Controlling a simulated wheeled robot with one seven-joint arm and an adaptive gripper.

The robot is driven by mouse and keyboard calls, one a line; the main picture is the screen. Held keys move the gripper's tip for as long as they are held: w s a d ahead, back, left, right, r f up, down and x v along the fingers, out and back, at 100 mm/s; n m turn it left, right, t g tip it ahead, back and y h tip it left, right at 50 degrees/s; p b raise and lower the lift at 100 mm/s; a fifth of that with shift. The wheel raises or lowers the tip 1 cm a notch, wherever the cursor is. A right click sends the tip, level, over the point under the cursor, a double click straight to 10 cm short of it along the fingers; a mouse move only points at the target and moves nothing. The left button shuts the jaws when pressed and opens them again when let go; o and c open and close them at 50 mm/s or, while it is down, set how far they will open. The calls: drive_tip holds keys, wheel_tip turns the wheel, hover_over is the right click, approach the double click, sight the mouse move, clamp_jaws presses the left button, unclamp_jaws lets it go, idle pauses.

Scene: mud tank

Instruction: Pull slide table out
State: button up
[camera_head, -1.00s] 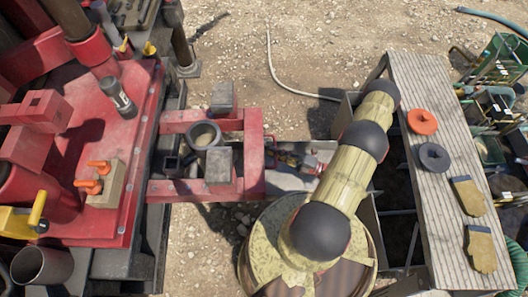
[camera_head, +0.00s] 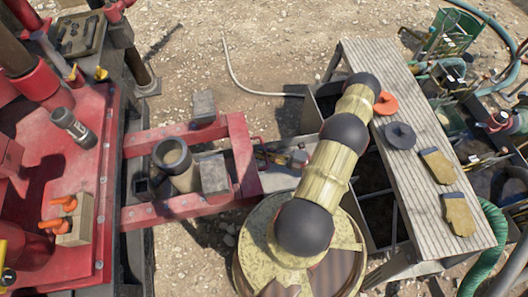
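The slide table (camera_head: 243,155) is a red rectangular frame jutting right from the red rig (camera_head: 100,190). A grey cylinder (camera_head: 173,158) and grey blocks, one at the far bar (camera_head: 204,105) and one near the middle (camera_head: 214,174), are on it. What looks like my gripper (camera_head: 272,157) is at the frame's right end bar, partly behind my yellow and black arm. It is small, and its fingers and any contact with the bar cannot be made out clearly.
A ribbed bench (camera_head: 405,160) at right carries an orange disc (camera_head: 386,103), a dark disc (camera_head: 400,135) and tan gloves (camera_head: 437,165). A white hose (camera_head: 240,85) lies on open gravel behind. Orange-handled valves (camera_head: 60,215) sit on the rig.

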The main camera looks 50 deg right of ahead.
drive_tip(key=shift+o, duration=0.3)
drive_tip(key=v, duration=1.2)
idle(0.4)
